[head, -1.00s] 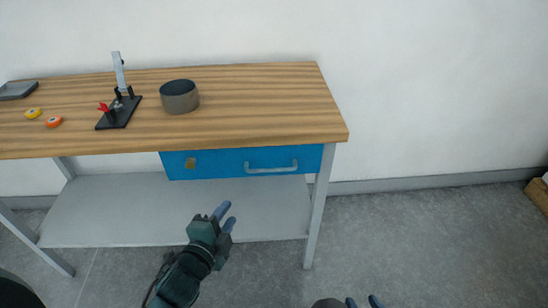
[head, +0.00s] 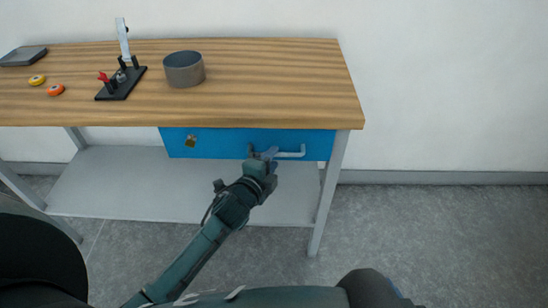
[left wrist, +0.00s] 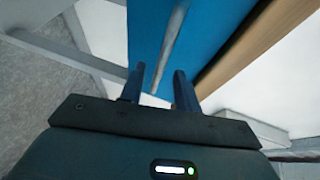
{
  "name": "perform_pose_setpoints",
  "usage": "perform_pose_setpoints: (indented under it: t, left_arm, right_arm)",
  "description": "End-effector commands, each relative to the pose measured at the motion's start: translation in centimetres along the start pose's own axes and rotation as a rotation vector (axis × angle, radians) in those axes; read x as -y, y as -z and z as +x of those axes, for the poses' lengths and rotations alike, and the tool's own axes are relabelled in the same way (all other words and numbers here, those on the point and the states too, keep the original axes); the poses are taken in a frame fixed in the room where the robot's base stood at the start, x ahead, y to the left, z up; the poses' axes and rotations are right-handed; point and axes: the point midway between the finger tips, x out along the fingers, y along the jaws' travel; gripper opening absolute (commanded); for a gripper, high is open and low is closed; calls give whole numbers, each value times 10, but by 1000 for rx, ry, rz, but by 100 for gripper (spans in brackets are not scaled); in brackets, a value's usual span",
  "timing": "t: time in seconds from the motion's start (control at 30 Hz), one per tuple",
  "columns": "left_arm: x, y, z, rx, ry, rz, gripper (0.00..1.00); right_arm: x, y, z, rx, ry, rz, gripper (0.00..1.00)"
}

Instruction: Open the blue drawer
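The blue drawer (head: 225,144) sits under the wooden tabletop and looks closed. Its pale bar handle (head: 290,154) is on the right half of its front. My left gripper (head: 264,153) is at the left part of the handle and hides some of it. In the left wrist view my left gripper (left wrist: 159,88) is open, with the handle bar (left wrist: 174,38) running in between its two fingers in front of the blue drawer face (left wrist: 215,30). No grip on the bar shows.
On the workbench (head: 280,80) stand a grey round container (head: 184,70), a black stand with a lever (head: 121,85), yellow (head: 37,80) and orange (head: 56,89) rolls and a grey tray (head: 24,56). A brass padlock-like piece (head: 190,141) is on the drawer. Floor in front is clear.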

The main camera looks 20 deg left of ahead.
Motion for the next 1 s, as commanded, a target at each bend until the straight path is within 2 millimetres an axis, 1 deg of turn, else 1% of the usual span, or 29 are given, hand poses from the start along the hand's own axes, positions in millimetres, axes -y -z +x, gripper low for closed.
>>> perform_pose_setpoints:
  t: [0.03, 0.1, 0.2, 0.5, 0.9, 1.0]
  left_arm:
    - [0, 0, 7, 0, 1, -1, 32]
    - [0, 0, 13, 0, 0, -1, 32]
    - [-1, 0, 17, 0, -1, -1, 32]
    - [0, 0, 19, 0, -1, -1, 32]
    - [0, 0, 18, 0, -1, -1, 0]
    - [0, 0, 18, 0, -1, -1, 0]
  right_arm:
    - [0, 0, 0, -2, 0, 2, 36]
    - [0, 0, 0, -4, 1, 4, 36]
    - [0, 1, 0, -6, 1, 5, 36]
    - [0, 1, 0, -5, 0, 6, 36]
    - [0, -1, 0, -2, 0, 6, 36]
    - [0, -1, 0, -1, -1, 6, 36]
